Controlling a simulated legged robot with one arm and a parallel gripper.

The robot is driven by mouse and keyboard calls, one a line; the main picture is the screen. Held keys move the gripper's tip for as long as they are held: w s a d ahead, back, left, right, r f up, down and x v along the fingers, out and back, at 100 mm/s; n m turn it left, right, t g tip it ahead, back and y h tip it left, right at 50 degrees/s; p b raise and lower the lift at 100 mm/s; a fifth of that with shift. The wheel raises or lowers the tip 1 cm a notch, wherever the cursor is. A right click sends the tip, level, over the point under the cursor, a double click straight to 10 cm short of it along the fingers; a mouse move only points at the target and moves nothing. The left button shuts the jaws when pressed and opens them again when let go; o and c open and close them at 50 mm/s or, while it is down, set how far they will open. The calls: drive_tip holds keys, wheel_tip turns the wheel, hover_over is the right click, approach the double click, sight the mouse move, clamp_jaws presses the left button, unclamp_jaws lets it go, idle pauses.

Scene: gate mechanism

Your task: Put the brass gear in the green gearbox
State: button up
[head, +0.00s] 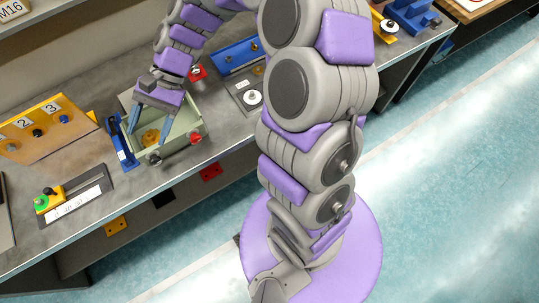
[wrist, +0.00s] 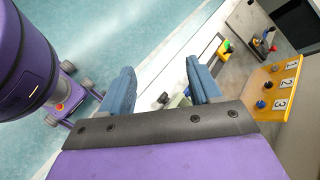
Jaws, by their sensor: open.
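The pale green gearbox (head: 184,119) stands open-topped on the grey bench in the head view. The brass gear (head: 151,138) shows inside it, low between my fingers. My gripper (head: 148,132) points down over the gearbox with its blue fingers spread apart, one on each side of the gear, and does not appear to grip it. In the wrist view my gripper (wrist: 160,68) is also open. A little of the gearbox (wrist: 178,101) shows there between the fingers, and the gear cannot be made out.
A blue fixture (head: 122,146) stands close left of the gearbox. A yellow numbered board (head: 45,128) and a plate with a green knob (head: 72,194) lie further left. A red part (head: 197,72) and a blue rack (head: 238,55) are behind to the right.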

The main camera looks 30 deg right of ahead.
drive_tip(key=s+d+r+n+t+h, duration=0.1)
drive_tip(key=s+d+n+h, duration=0.2)
drive_tip(key=s+d+h, duration=0.2)
drive_tip(key=s+d+r+n+t+h, duration=0.1)
drive_tip(key=s+d+n+h, duration=0.2)
drive_tip(key=s+d, duration=0.9)
drive_tip(key=s+h, duration=0.1)
drive_tip(key=s, duration=0.5)
drive_tip(key=shift+d+r+n+h, duration=0.3)
drive_tip(key=shift+n+h, duration=0.1)
drive_tip(key=shift+w, duration=0.1)
